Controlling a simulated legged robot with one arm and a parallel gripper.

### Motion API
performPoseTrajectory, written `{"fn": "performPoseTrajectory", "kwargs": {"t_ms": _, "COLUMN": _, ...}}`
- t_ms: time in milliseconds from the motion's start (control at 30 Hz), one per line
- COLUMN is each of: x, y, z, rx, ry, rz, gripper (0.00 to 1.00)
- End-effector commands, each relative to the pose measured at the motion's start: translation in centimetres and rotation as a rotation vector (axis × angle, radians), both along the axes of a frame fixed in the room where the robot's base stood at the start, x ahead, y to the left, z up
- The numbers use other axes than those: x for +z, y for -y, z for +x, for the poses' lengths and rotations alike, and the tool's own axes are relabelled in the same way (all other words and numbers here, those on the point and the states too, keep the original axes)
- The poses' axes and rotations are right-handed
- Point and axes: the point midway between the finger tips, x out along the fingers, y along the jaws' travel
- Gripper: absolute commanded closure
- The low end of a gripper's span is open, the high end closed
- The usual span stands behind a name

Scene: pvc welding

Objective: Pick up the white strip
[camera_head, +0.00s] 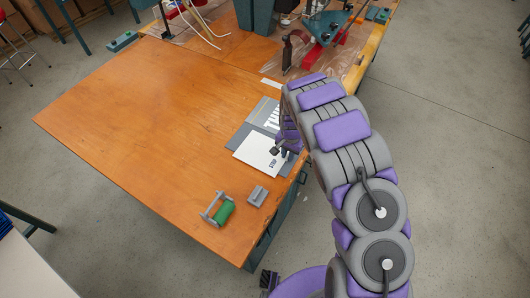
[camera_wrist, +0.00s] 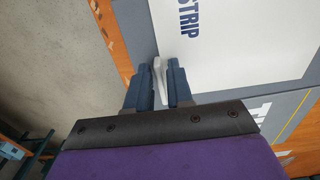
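In the wrist view, the white strip (camera_wrist: 159,78) is a narrow pale piece, seen nearly end-on between the two dark blue fingers of my gripper (camera_wrist: 159,70). The fingers stand close together on either side of it. I cannot tell whether both press on it. Below them lies a white sheet marked STRIP (camera_wrist: 235,40), which also shows in the head view (camera_head: 258,148). In the head view my gripper (camera_head: 281,150) is over the right edge of this sheet, and the strip cannot be made out there.
The wooden table (camera_head: 150,110) is largely clear on the left. A green roller with a grey frame (camera_head: 222,211) and a small grey block (camera_head: 257,195) lie near the front. A second sheet (camera_head: 268,112) lies behind. Red and teal tools (camera_head: 325,35) stand at the back right.

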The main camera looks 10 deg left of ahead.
Motion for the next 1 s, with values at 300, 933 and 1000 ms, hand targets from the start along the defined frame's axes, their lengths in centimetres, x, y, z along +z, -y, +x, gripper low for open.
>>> {"fn": "performPoseTrajectory", "kwargs": {"t_ms": 300, "x": 0.0, "y": -0.04, "z": 0.0, "rx": 0.0, "ry": 0.0, "rz": -0.001, "gripper": 1.0}}
{"fn": "performPoseTrajectory", "kwargs": {"t_ms": 933, "x": 0.3, "y": -0.11, "z": 0.03, "rx": 0.0, "ry": 0.001, "rz": 0.0, "gripper": 1.0}}
{"fn": "performPoseTrajectory", "kwargs": {"t_ms": 1000, "x": 0.8, "y": -0.12, "z": 0.06, "rx": 0.0, "ry": 0.003, "rz": -0.001, "gripper": 1.0}}
